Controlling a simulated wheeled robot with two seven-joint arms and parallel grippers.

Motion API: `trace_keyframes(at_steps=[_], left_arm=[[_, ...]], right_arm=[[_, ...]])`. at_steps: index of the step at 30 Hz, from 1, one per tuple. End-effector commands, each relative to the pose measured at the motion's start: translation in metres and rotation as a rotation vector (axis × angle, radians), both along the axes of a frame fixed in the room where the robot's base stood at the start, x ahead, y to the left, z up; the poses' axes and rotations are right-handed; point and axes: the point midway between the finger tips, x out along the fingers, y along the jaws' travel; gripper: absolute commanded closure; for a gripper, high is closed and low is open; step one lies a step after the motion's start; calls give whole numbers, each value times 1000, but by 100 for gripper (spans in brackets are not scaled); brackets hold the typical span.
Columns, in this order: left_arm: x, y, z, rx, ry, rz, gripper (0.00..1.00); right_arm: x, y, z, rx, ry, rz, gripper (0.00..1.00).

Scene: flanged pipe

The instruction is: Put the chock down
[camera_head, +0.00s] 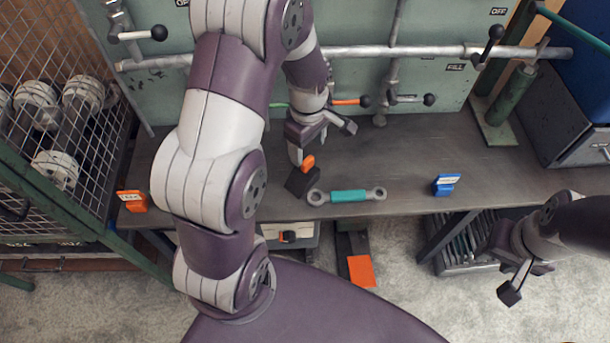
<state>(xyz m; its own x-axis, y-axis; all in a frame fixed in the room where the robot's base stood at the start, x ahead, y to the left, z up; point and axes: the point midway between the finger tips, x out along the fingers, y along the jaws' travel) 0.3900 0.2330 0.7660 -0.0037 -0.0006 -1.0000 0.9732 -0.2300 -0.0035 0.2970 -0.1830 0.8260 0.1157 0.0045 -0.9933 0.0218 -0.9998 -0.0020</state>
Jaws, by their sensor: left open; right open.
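The chock (301,183), a dark block with an orange grip on top, rests on the dark workbench (420,150) near its front edge. My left gripper (322,145) is open just above and behind the chock. One fingertip is close to the orange grip; I cannot tell if they touch. My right gripper (514,279) is open and empty, low at the right, in front of the bench.
A teal-handled wrench (348,196) lies just right of the chock. A blue tag holder (446,185) and an orange one (132,200) stand along the front edge. Pipes with valve levers (410,99) run behind. A mesh cage (60,110) is at the left.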

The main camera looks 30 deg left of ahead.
Motion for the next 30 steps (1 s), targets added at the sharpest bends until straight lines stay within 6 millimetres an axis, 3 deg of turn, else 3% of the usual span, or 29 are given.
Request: trace_keyframes(at_steps=[12, 20, 21, 27, 30], left_arm=[[4, 2, -66, 0, 0, -3, 32], [4, 2, -71, 0, -3, -3, 32], [4, 2, -71, 1, -2, -3, 38], [4, 2, -71, 0, -3, -3, 100], [4, 2, -70, 0, -3, -3, 100]], right_arm=[[0, 0, -19, 0, 0, 0, 57], [0, 0, -18, 0, -1, 0, 57], [0, 0, -18, 0, 0, 0, 57], [0, 0, -18, 0, -1, 0, 57], [0, 0, -18, 0, 0, 0, 57]])
